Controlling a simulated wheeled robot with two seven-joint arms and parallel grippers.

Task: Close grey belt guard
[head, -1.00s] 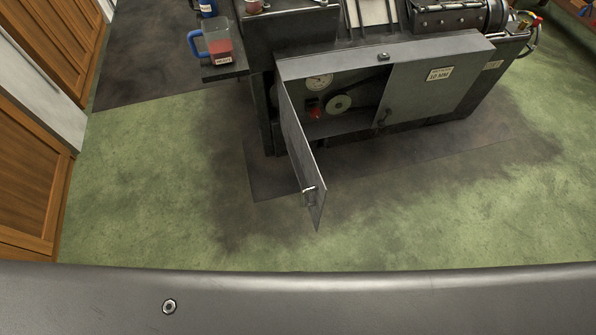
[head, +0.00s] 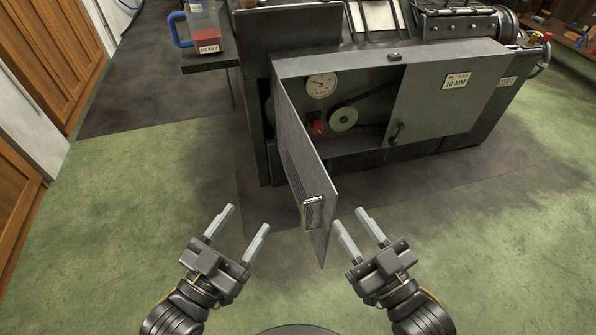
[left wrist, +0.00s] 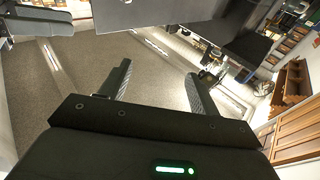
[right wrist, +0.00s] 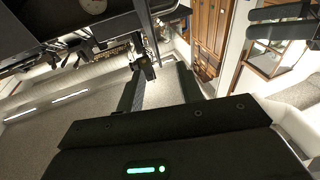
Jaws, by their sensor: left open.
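The grey belt guard door (head: 301,165) is swung open on the left side of the machine housing, its free edge pointing toward me. A metal handle (head: 313,212) sits near that free end. My left gripper (head: 246,218) is open and empty, left of the door and apart from it. My right gripper (head: 349,217) is open and empty, just right of the door's free end; I cannot tell the exact gap. In the left wrist view, a grey panel (left wrist: 150,12) crosses the top above the open fingers. No object is between the fingers in either wrist view.
A fixed panel labelled 10 MM (head: 440,110) covers the right side. The green floor (head: 130,240) is clear.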

